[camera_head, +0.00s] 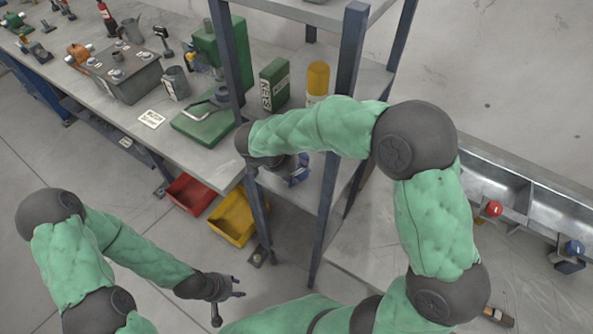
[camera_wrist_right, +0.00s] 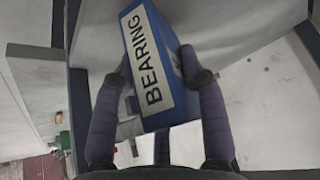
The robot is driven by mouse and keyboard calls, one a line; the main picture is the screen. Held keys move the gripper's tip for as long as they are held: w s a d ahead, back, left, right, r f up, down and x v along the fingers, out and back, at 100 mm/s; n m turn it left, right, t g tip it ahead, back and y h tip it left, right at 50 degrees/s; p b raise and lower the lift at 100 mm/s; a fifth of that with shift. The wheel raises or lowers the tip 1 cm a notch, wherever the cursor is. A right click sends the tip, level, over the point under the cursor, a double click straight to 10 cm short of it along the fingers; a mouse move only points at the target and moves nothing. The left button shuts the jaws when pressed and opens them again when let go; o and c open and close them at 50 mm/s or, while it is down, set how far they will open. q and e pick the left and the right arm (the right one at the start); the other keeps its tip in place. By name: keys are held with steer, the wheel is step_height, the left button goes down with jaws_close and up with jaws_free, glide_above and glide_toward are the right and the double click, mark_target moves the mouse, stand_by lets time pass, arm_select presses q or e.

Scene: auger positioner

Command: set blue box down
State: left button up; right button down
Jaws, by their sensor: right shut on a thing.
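The blue box (camera_wrist_right: 147,55) carries a white "BEARING" label and is tilted in the right wrist view. My right gripper (camera_wrist_right: 158,75) is shut on it, one dark finger on each side. In the head view the blue box (camera_head: 300,170) shows only in part, below my right forearm, between the posts of the shelf rack (camera_head: 334,150). Whether it touches a shelf surface cannot be told. My left gripper (camera_head: 228,297) is low at the bottom of the head view, empty, its fingers apart.
A green "KEYS" box (camera_head: 274,84) and a yellow cylinder (camera_head: 317,78) stand on the rack's shelf, near my right forearm. The workbench (camera_head: 150,135) at left holds tools. Red (camera_head: 190,194) and yellow (camera_head: 234,218) bins sit low beside the rack.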

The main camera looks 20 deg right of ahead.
steer(key=shift+f, duration=0.35)
steer(key=shift+a, duration=0.1)
steer(key=shift+b, duration=0.3)
steer(key=c, duration=0.7)
jaws_free()
steer(key=shift+f, duration=0.1)
